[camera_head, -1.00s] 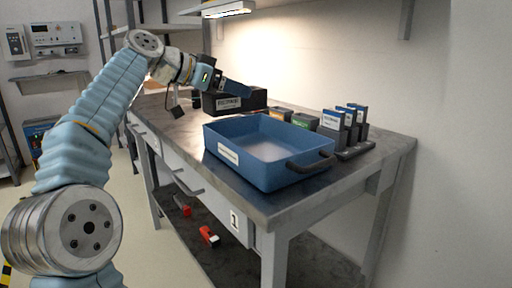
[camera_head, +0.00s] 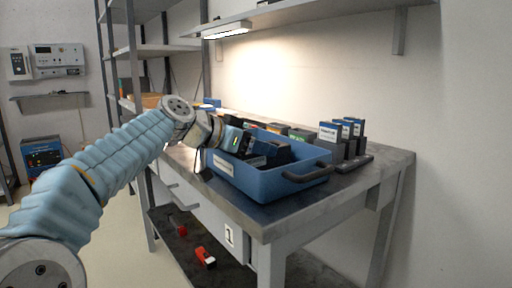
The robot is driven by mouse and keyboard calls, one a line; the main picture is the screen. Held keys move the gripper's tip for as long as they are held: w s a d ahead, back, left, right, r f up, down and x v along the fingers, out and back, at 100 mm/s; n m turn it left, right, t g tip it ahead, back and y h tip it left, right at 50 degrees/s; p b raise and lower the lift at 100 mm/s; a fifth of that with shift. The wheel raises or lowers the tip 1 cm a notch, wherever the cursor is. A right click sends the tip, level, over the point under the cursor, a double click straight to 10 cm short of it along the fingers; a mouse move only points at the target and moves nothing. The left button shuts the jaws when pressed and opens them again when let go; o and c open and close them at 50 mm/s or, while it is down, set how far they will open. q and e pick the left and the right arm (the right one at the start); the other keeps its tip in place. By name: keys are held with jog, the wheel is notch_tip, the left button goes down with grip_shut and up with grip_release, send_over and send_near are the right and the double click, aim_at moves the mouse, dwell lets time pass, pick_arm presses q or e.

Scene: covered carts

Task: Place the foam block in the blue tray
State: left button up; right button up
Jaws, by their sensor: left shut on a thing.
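The blue tray (camera_head: 270,184) sits on the near part of the workbench, with a dark handle at its right end. My left gripper (camera_head: 256,148) reaches in from the left, over the tray's left and back part. It is shut on the black foam block (camera_head: 279,153), which carries a pale label. The block is low in the tray opening, with its lower part hidden by the front wall. I cannot tell whether it touches the tray floor. My right gripper is out of view.
Several dark holders with blue-and-white boxes (camera_head: 330,132) stand right of the tray, near the wall. More small items line the bench behind the tray. The grey bench top (camera_head: 375,165) is clear at the right front. Red objects (camera_head: 205,257) lie on the lower shelf.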

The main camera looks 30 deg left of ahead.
pick_arm(q)
jog(key=shift+f, duration=0.15)
jog(key=o, duration=1)
jog(key=shift+o, duration=0.2)
jog(key=shift+r, duration=0.2)
jog(key=b+v, duration=0.1)
jog(key=v, duration=1.1)
